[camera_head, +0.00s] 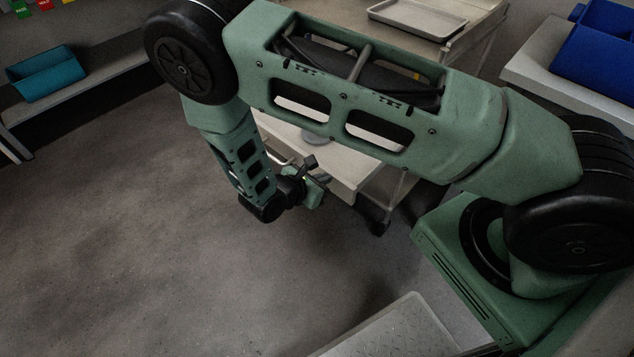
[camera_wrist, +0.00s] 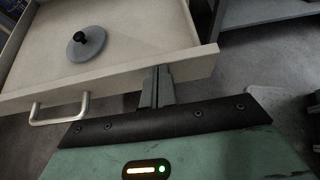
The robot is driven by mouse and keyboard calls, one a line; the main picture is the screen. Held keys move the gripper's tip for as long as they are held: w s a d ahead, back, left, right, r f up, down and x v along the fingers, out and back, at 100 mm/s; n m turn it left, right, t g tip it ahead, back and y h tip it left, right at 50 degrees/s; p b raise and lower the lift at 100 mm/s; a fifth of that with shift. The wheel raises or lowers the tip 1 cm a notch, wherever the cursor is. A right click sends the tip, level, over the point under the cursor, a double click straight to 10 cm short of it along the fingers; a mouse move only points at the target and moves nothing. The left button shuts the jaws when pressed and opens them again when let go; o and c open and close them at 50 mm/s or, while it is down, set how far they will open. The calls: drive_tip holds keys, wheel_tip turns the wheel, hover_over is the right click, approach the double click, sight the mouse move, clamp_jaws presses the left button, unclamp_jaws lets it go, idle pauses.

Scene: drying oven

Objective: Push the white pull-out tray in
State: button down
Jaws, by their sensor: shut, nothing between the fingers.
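The white pull-out tray (camera_wrist: 140,32) is drawn out and fills the upper left of the wrist view. Its front panel (camera_wrist: 110,82) carries a metal bar handle (camera_wrist: 60,110) on the left. A grey disc with a black knob (camera_wrist: 84,46) lies inside the tray. My gripper (camera_wrist: 160,76) is shut and empty, with its fingertips at the front panel, right of the handle. I cannot tell whether they touch it. In the head view the tray (camera_head: 350,168) shows partly below my arm, with my gripper (camera_head: 311,178) in front of it.
A cart top with a shallow metal tray (camera_head: 415,18) is at the top. A blue bin (camera_head: 600,50) stands on a bench at the right. A teal bin (camera_head: 47,74) sits on a shelf at the left. The floor (camera_head: 130,220) at the left is clear.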

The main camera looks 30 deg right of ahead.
drive_tip(key=shift+d, duration=0.1)
drive_tip(key=w+d, duration=0.2)
drive_tip(key=d, duration=0.6)
drive_tip(key=w+d, duration=0.3)
drive_tip(key=d, duration=0.5)
drive_tip(key=w+d, duration=0.3)
drive_tip(key=d, duration=0.5)
drive_tip(key=shift+d, duration=0.3)
drive_tip(key=shift+w+d, duration=0.15)
drive_tip(key=shift+d, duration=0.2)
drive_tip(key=shift+d+r, duration=0.15)
drive_tip(key=shift+a+p, duration=0.3)
drive_tip(key=shift+p, duration=0.05)
drive_tip(key=a, duration=0.1)
drive_tip(key=s+a, duration=0.1)
drive_tip(key=a, duration=0.3)
drive_tip(key=shift+s+r+p, duration=0.3)
drive_tip(key=shift+s+p, duration=0.05)
drive_tip(key=v, duration=0.8)
drive_tip(key=shift+a, duration=0.3)
